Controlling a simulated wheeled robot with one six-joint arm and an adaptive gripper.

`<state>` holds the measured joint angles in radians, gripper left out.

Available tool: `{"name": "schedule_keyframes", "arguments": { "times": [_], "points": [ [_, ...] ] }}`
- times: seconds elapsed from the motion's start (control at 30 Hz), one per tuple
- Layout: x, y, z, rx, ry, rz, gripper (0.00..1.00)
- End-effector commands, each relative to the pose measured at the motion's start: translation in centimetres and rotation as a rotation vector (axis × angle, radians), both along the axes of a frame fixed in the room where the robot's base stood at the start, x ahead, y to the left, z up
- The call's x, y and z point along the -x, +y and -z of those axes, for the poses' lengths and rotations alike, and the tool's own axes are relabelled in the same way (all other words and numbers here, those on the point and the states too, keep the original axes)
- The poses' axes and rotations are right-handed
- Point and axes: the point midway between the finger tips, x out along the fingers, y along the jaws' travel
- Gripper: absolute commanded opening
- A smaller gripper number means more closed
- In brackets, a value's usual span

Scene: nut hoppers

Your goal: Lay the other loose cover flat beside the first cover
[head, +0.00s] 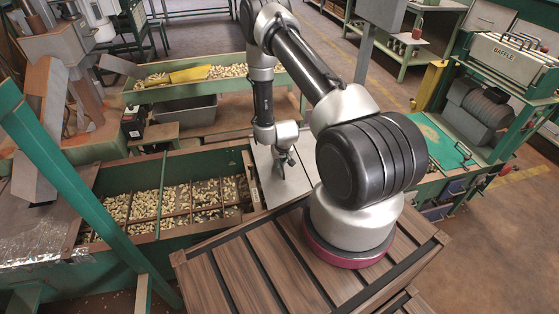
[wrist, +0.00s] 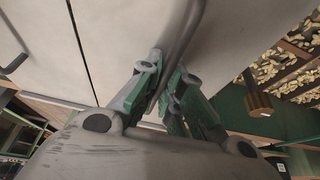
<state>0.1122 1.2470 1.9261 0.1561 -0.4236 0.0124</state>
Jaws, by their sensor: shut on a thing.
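My gripper (head: 285,160) points down over a pale grey flat cover (head: 271,188) at the right end of the nut hopper. In the wrist view, the gripper fingers (wrist: 163,95) are shut on the curved bar handle (wrist: 184,40) of that cover (wrist: 135,30). Another pale cover (wrist: 42,55) lies to its left, with a thin dark seam between them and its own handle (wrist: 15,48). The two look about level and side by side. My arm hides part of the covers in the head view. I cannot tell whether the held cover rests fully on its support.
The green hopper (head: 100,178) has open compartments of nuts. A second nut trough (head: 140,97) with a yellow piece (head: 190,75) stands behind it. A slatted wooden top (head: 215,278) lies under my base. A BAFFLE-marked machine (head: 505,60) stands at right.

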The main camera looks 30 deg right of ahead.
Motion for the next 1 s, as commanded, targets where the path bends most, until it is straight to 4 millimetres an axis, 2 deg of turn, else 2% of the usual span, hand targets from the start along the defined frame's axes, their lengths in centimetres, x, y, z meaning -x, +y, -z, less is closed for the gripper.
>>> {"name": "schedule_keyframes", "arguments": {
  "times": [0.53, 0.6, 0.7, 1.0],
  "points": [
    [-0.04, 0.00, 0.75, 0.000, -0.001, 0.000, 0.00],
    [-0.05, 0.00, 0.75, 0.000, -0.001, 0.000, 0.17],
    [-0.05, 0.00, 0.76, 0.000, -0.001, 0.000, 0.33],
    [0.05, 0.02, 0.73, 0.000, 0.001, 0.000, 0.33]
  ]
}}
